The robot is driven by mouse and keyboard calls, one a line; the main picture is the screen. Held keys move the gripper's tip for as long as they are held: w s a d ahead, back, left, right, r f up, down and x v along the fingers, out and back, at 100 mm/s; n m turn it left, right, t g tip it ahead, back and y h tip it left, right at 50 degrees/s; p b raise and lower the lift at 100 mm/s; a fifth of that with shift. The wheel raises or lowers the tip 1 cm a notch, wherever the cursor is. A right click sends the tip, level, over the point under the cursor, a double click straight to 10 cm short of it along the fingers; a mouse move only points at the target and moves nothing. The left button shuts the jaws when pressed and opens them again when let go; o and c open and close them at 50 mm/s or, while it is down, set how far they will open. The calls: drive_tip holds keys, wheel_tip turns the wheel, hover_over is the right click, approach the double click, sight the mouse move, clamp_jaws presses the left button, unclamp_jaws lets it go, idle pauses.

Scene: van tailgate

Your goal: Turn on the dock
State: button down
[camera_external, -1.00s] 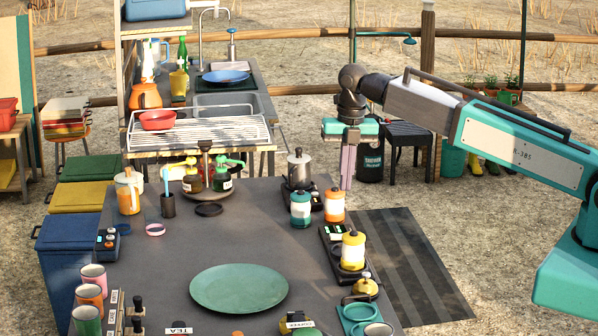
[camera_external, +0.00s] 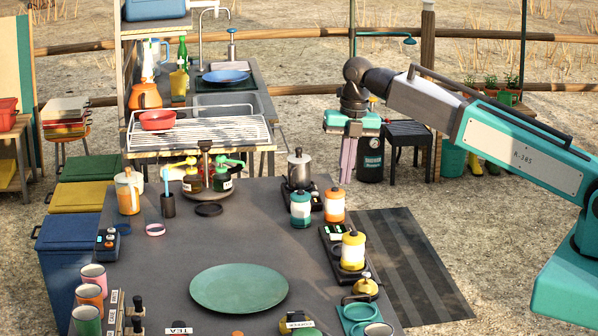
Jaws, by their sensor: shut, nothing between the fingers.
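My gripper (camera_external: 347,181) hangs from the teal arm with its pinkish fingers pointing down and together, empty. It is beyond the table's back right corner, apart from everything on the table. Several small devices could be the dock; I cannot tell which. A black base (camera_external: 331,239) with a yellow-and-white canister (camera_external: 353,250) sits at the table's right edge. Another dark base (camera_external: 317,201) is under the metal pot (camera_external: 300,168) at the back right. A small blue-black box with buttons (camera_external: 107,245) is at the left edge. No switch state is readable.
Teal-and-white (camera_external: 300,208) and orange-and-white (camera_external: 334,204) canisters stand near the back right corner. A green plate (camera_external: 239,289) lies at the front middle. The table (camera_external: 250,240) is bare around its centre. A black stool (camera_external: 408,133) and dark tank (camera_external: 371,158) stand behind my gripper.

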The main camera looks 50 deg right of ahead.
sight(335, 236)
drive_tip(key=shift+w+b, duration=0.1)
drive_tip(key=shift+b, duration=0.25)
idle(0.3)
drive_tip(key=shift+w+a+f+p, duration=0.25)
drive_tip(key=shift+f+p, duration=0.45)
drive_tip(key=shift+f, duration=1.6)
drive_tip(key=shift+w+a+f+p, duration=0.2)
drive_tip(key=shift+f+p, duration=0.45)
drive_tip(key=shift+f, duration=1.65)
drive_tip(key=shift+w+a+f+p, duration=0.25)
drive_tip(key=shift+f+p, duration=0.45)
drive_tip(key=shift+f, duration=1.6)
drive_tip(key=shift+w+a+f, duration=0.1)
drive_tip(key=shift+f, duration=0.15)
drive_tip(key=shift+s, duration=0.2)
